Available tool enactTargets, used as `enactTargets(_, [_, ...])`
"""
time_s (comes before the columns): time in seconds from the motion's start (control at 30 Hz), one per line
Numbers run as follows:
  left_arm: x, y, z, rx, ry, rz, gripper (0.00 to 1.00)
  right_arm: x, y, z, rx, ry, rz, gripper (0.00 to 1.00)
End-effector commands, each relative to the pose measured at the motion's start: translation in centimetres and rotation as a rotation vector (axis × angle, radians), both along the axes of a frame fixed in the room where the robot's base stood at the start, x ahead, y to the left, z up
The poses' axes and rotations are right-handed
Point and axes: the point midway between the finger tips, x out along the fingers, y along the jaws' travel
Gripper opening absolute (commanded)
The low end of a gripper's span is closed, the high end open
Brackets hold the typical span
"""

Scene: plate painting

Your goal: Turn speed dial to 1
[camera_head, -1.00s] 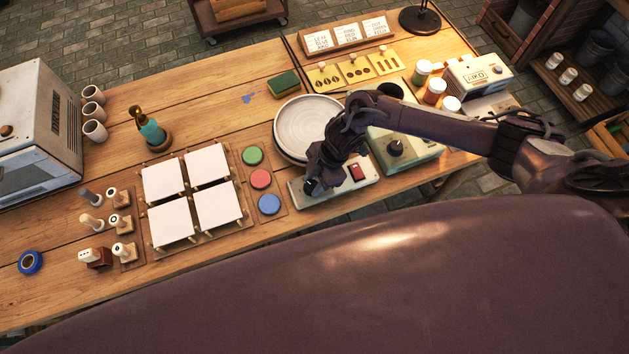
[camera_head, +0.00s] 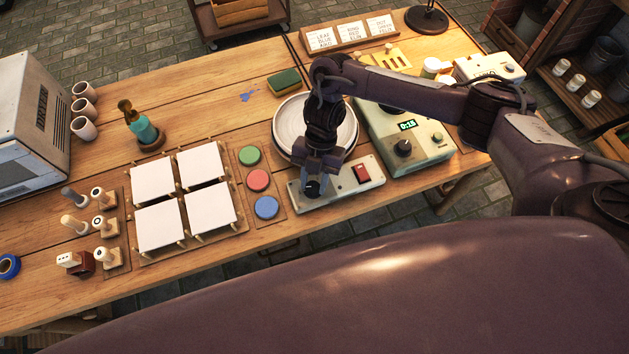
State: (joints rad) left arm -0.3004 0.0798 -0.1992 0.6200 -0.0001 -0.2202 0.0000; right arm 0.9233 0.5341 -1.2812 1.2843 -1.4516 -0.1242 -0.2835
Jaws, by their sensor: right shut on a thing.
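The control panel (camera_head: 338,188) is a pale box at the table's front edge, with a red switch (camera_head: 362,173) on its right part. The black speed dial (camera_head: 312,188) is on its left part, mostly hidden by my gripper. My right gripper (camera_head: 313,182) points down over the panel and is shut on the speed dial. The dial's marks are too small and covered to read. A round grey wheel plate (camera_head: 287,127) lies just behind the panel, partly behind my right arm. My left gripper is not in view.
A green box with a display (camera_head: 406,125) and black knob stands right of the panel. Colored pads (camera_head: 257,180) and white tiles (camera_head: 160,228) lie to the left.

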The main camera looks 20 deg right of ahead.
Motion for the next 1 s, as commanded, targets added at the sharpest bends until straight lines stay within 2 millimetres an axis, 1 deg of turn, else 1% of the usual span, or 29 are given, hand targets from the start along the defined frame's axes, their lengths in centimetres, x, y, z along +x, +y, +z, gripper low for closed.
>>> enactTargets(0.3, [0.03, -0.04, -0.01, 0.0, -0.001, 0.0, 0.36, 0.2, 0.09, 0.16, 0.001, -0.003, 0.093, 0.09])
enactTargets(0.77, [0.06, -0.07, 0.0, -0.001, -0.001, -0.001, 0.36, 0.22, 0.1, 0.19, 0.002, -0.004, 0.105, 0.09])
enactTargets(0.8, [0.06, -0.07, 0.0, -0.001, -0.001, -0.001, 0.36, 0.22, 0.1, 0.19, 0.002, -0.004, 0.105, 0.36])
enactTargets(0.93, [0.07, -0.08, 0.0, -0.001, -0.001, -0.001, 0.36, 0.17, 0.09, 0.14, 0.001, -0.003, 0.104, 0.53])
enactTargets(1.0, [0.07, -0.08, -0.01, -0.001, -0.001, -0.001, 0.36, 0.14, 0.08, 0.1, 0.001, -0.003, 0.104, 0.54])
